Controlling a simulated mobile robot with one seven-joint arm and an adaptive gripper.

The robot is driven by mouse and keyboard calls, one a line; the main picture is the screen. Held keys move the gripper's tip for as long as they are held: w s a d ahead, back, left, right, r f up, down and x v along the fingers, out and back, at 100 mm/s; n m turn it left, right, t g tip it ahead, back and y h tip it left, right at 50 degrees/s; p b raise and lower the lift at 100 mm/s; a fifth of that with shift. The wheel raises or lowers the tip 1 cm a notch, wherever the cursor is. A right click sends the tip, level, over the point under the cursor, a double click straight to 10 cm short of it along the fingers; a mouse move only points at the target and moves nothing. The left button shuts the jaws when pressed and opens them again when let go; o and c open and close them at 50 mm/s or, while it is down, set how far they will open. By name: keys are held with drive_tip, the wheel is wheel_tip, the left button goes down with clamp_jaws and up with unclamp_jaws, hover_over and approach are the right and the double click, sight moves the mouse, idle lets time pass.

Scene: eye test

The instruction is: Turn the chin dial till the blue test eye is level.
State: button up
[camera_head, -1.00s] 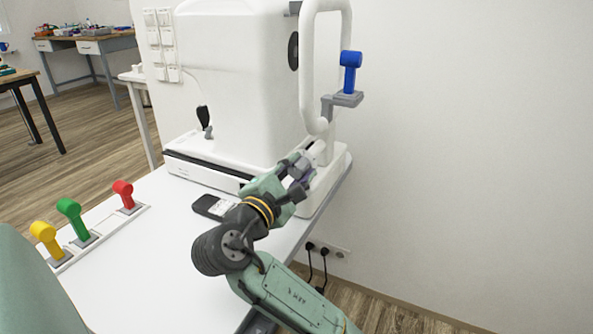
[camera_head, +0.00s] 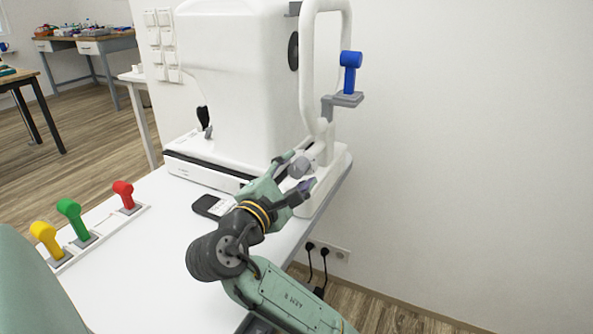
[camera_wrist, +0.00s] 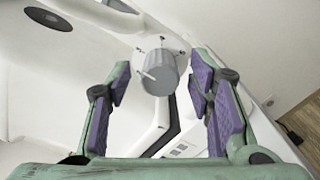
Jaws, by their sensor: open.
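The blue test eye (camera_head: 350,72) stands upright on a small grey bracket beside the white headrest frame; any slight height error cannot be judged. The chin dial (camera_head: 300,167) is a grey cylinder low on the frame's post. In the wrist view the dial (camera_wrist: 158,74) shows a thin pale pin on its front and small marks around it. My gripper (camera_head: 294,172) is open, with one finger on each side of the dial. In the wrist view the purple pads of my gripper (camera_wrist: 160,85) stand clear of the dial, with gaps on both sides.
The white eye instrument (camera_head: 240,90) fills the back of the white table (camera_head: 150,290). A dark phone (camera_head: 207,206) lies near my gripper. Yellow, green and red test eyes stand on a white strip (camera_head: 104,234) at left. Bare wall is at right.

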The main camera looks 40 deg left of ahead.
drive_tip(key=v, duration=0.6)
drive_tip(key=shift+s, duration=0.2)
drive_tip(key=shift+d, duration=0.1)
